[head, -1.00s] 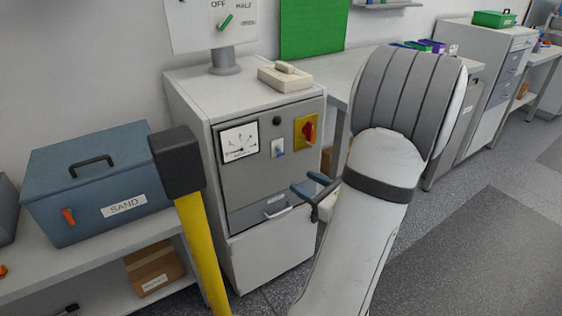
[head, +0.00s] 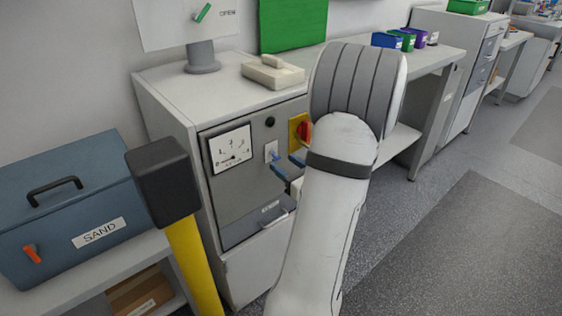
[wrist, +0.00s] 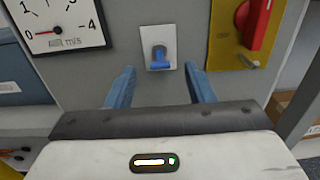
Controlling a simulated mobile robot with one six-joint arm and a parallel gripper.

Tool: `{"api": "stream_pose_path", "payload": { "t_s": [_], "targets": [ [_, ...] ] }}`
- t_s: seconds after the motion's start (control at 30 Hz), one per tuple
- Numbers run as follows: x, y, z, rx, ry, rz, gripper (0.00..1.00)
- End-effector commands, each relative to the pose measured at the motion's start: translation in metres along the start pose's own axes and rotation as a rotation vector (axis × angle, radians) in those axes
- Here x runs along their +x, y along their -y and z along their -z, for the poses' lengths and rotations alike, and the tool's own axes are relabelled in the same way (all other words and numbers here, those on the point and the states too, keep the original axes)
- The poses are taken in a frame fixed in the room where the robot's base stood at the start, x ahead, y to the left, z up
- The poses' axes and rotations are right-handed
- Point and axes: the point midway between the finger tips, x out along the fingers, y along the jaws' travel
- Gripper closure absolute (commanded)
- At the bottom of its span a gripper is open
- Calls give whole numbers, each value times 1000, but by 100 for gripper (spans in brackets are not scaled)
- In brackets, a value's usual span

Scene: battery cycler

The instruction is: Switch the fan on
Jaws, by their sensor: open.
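A small toggle switch with a blue lever on a white plate (head: 271,152) sits on the grey cabinet's front panel. In the wrist view the lever (wrist: 161,60) points downward and toward me; no fan label is readable. My gripper (head: 288,166) is open and empty, in front of the panel just below and right of the switch in the head view. In the wrist view its blue fingers (wrist: 159,76) stand apart, one on each side below the switch. They appear short of the lever; exact depth is hard to tell. No fan shows.
A white dial meter (head: 231,149) is left of the switch. A red rotary knob on a yellow plate (wrist: 228,38) is close on the right. A dark round lamp or button (head: 270,122) is above. A yellow post with a black top (head: 165,180) stands in front, left.

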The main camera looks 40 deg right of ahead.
Motion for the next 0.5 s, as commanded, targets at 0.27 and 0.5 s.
{"api": "stream_pose_path", "payload": {
  "t_s": [0.27,0.5],
  "targets": [
    [26,0,0,-1,0,-1,51],
    [27,1,0,0,0,1,51]
  ]
}}
